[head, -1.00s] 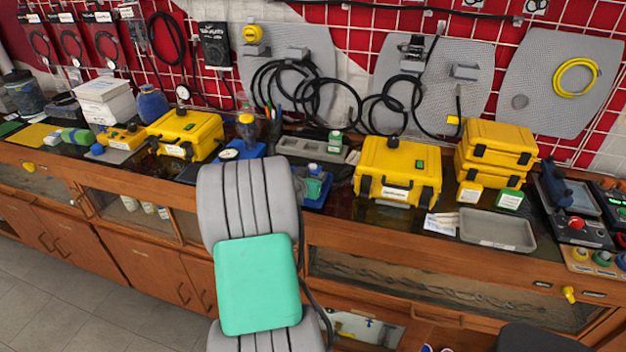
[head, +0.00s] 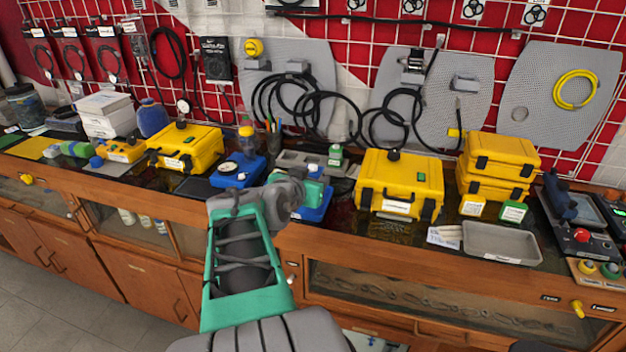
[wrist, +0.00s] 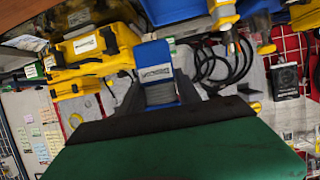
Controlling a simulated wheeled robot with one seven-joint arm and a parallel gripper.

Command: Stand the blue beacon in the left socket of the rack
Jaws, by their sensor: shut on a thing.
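The blue beacon (wrist: 155,56) shows in the wrist view as a blue body with a pale label, between the dark fingers of my gripper (wrist: 157,92). My gripper is shut on it. In the head view my gripper (head: 308,184) is in front of the rack, with a small blue part at its far end. The grey rack (head: 291,158) lies on the bench behind it. My arm and gripper partly cover the view there, and I cannot make out the left socket or whether the beacon touches the rack.
A yellow case (head: 398,184) is to the right and another yellow case (head: 184,148) to the left. A blue gauge unit (head: 238,172) stands left of my gripper. A grey tray (head: 502,243) lies at the right.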

